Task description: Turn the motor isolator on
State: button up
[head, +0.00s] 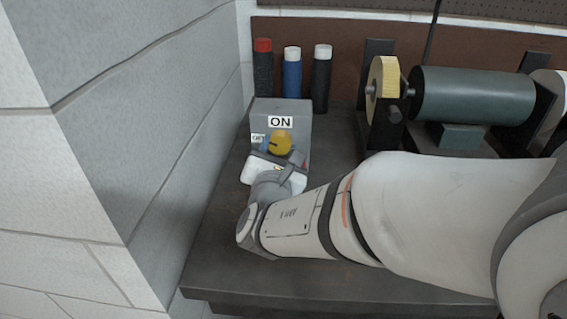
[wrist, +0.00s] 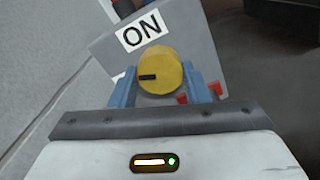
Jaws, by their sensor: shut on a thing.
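The motor isolator is a grey box (head: 295,110) on the bench near the left wall. It bears an ON label (head: 280,122) at the top and a partly hidden OFF label (head: 258,138) to the left. Its round yellow knob (head: 281,143) has a dark mark; in the wrist view the knob (wrist: 160,72) shows the mark on its left side, below the ON label (wrist: 142,31). My gripper (wrist: 163,82) has its blue fingers on either side of the knob and is shut on it. In the head view my wrist hides the lower front of the box.
Three bottles with red, white and pale caps (head: 292,75) stand behind the box. A bench grinder (head: 470,95) with a yellowish wheel stands to the right. A grey block wall (head: 150,100) rises close on the left. The bench top (head: 225,255) is bare at the front left.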

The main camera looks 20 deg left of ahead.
jog(key=m+b, duration=0.2)
jog(key=b, duration=0.2)
jog(key=f+m+b, duration=0.1)
jog(key=m+b, duration=0.1)
jog(key=b, duration=0.2)
jog(key=shift+m+b, duration=0.3)
jog(key=m+b, duration=0.2)
jog(key=b, duration=0.2)
jog(key=shift+m+b, duration=0.3)
jog(key=shift+b, duration=0.1)
jog(key=m+b, duration=0.1)
jog(key=b, duration=0.1)
jog(key=m+b, duration=0.1)
jog(key=b, duration=0.1)
jog(key=shift+r+m+b, duration=0.3)
jog(key=shift+m+b, duration=0.1)
jog(key=shift+r+m+b, duration=0.2)
jog(key=shift+m+b, duration=0.1)
jog(key=shift+b, duration=0.1)
jog(key=o, duration=1)
jog(key=shift+c, duration=0.2)
